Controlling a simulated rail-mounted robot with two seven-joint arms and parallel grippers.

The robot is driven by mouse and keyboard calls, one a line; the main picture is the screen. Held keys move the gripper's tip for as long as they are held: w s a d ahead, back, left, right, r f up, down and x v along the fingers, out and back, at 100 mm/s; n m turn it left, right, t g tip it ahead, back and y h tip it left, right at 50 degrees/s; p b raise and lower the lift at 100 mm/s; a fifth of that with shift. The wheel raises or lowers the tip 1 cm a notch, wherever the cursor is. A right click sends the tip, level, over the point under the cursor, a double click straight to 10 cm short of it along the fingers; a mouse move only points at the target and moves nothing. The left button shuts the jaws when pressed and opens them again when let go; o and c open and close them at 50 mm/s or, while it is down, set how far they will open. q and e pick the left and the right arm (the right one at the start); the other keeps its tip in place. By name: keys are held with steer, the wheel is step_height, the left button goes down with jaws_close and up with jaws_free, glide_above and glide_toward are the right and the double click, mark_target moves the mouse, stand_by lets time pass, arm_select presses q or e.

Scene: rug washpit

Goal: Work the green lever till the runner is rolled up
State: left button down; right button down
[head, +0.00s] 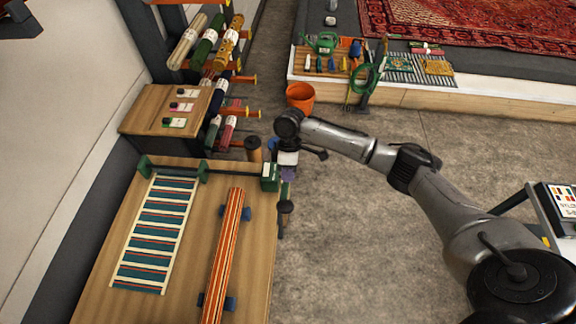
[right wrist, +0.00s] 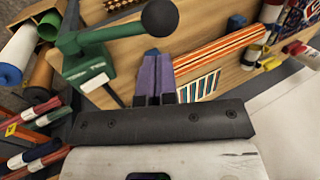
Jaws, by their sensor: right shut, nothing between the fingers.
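The green lever (right wrist: 100,36) rises from a green housing (right wrist: 88,75) in the right wrist view and ends in a black ball knob (right wrist: 160,18). In the head view the housing (head: 270,178) sits at the table's right edge, at the end of a dark roller bar (head: 235,170). The teal, white and orange striped runner (head: 155,235) lies flat on the table, its far end at the bar. My right gripper (head: 287,178) has its purple fingers together and empty beside the housing, close to the knob (right wrist: 154,90); I cannot tell if they touch the lever. My left gripper is out of view.
An orange striped roll (head: 226,250) rests on blue supports on the wooden table (head: 100,290). Behind stand a small side table (head: 150,105) and a rack of rolled rugs (head: 205,45). An orange bucket (head: 300,97) stands on the floor.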

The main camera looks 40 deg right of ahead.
mark_target(287, 204)
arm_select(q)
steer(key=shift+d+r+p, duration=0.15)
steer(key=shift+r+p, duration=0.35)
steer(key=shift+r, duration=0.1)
arm_select(e)
steer(key=x, duration=0.9)
